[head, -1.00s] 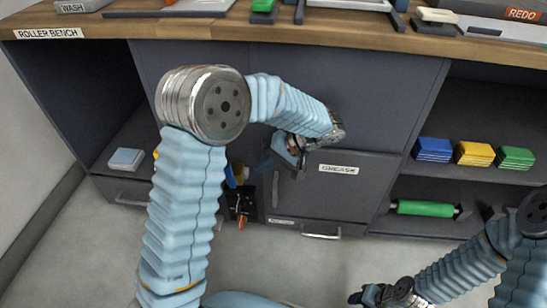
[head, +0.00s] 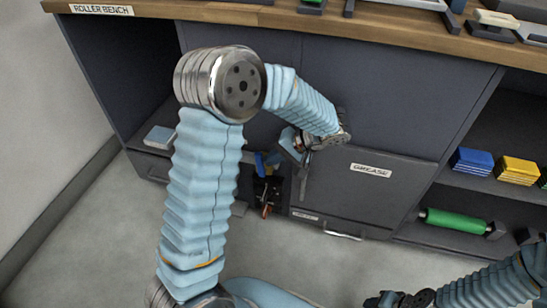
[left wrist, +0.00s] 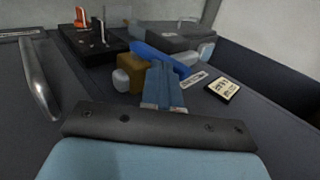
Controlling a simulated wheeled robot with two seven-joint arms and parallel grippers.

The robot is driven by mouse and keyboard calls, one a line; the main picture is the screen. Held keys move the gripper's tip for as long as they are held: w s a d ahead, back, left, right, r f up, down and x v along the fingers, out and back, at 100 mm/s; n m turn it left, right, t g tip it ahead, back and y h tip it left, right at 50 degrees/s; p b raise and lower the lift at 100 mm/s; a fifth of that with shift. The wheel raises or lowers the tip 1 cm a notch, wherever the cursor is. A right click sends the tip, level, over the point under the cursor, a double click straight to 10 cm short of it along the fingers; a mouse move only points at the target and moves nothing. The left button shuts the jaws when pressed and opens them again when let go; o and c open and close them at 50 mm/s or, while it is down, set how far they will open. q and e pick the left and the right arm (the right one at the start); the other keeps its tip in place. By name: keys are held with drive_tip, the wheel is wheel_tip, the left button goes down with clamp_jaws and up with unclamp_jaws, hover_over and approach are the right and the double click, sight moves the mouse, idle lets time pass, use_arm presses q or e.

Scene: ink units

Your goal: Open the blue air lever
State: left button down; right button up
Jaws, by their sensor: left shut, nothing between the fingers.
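The blue air lever (left wrist: 158,58) lies across a brass-coloured block (left wrist: 130,76) in the left wrist view. In the head view it is a small blue piece (head: 264,163) left of my left gripper, partly hidden. My left gripper (head: 290,146) is shut and empty in front of the cabinet. In the left wrist view its blue-grey fingers (left wrist: 163,92) reach up to the lever and overlap it. I cannot tell whether they touch it.
A black unit with red-orange levers (left wrist: 90,35) stands beyond the brass block. A bar handle (left wrist: 38,82) is at the left. The GREASE door (head: 350,195) is right of my gripper. The wooden bench top (head: 270,15) overhangs above. The floor in front is clear.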

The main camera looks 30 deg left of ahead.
sight(256, 153)
use_arm(q)
drive_tip(key=shift+a, duration=0.1)
drive_tip(key=a+h, duration=0.2)
drive_tip(key=h, duration=0.1)
drive_tip(key=a+r+t+h, duration=0.1)
drive_tip(key=shift+s, duration=0.4)
drive_tip(key=shift+s+a+h+p, duration=0.15)
drive_tip(key=shift+a+h+p, duration=0.4)
drive_tip(key=shift+a+h, duration=0.35)
drive_tip(key=a+f+h, duration=0.1)
drive_tip(key=h, duration=0.1)
drive_tip(key=a+f+t+h, duration=0.1)
drive_tip(key=a+h, duration=0.1)
drive_tip(key=h, duration=0.1)
drive_tip(key=s+a+f+t+h, duration=0.1)
drive_tip(key=h, duration=0.1)
drive_tip(key=shift+a+h, duration=0.2)
drive_tip(key=shift+h, duration=0.2)
drive_tip(key=shift+d, duration=0.1)
